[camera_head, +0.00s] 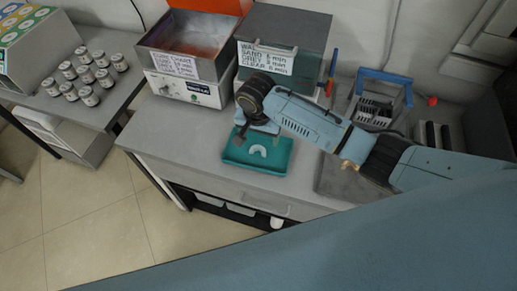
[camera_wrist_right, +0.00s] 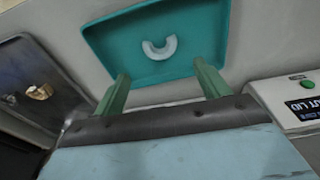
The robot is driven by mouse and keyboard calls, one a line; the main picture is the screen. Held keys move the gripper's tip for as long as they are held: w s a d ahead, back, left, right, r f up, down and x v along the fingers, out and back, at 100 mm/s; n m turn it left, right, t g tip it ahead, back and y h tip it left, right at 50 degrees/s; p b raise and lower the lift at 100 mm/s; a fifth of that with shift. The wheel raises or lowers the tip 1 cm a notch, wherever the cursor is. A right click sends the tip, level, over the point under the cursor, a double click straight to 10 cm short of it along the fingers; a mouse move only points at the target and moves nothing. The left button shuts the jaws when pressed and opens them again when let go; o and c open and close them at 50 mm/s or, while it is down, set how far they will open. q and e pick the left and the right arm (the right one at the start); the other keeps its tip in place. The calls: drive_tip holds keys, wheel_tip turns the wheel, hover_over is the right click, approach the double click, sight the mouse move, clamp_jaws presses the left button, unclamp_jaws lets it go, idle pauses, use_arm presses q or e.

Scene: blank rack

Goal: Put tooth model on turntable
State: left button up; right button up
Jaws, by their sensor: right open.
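A white U-shaped tooth model (camera_head: 258,151) lies on a teal tray (camera_head: 273,166) on the bench; it also shows in the right wrist view (camera_wrist_right: 160,49), on the teal tray (camera_wrist_right: 105,42). My right gripper (camera_head: 243,130) is above the tray's back side in the head view. In the wrist view its two green fingers (camera_wrist_right: 163,80) are spread wide, with nothing between them and the tooth model beyond their tips. I cannot make out a turntable. My left gripper is not in view.
A dark metal tray (camera_wrist_right: 28,60) holds a gold-coloured piece (camera_wrist_right: 39,92). Two labelled bath units (camera_head: 185,92) stand behind the teal tray. A blue-handled basket (camera_head: 372,112) is at the right. Several small jars (camera_head: 88,97) stand on the left table. Bare bench lies left of the tray.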

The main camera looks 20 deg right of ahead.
sight(259, 150)
wheel_tip(259, 150, down, 3)
drive_tip(key=shift+a+r, duration=0.15)
drive_tip(key=shift+r, duration=0.05)
wheel_tip(259, 150, down, 2)
drive_tip(key=shift+f+b, duration=0.15)
drive_tip(key=shift+b, duration=0.35)
drive_tip(key=shift+w+f, duration=0.1)
drive_tip(key=shift+f, duration=0.25)
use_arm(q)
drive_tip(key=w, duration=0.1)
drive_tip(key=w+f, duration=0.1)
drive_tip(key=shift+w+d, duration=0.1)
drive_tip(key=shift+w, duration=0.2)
use_arm(e)
drive_tip(key=c, duration=1.1)
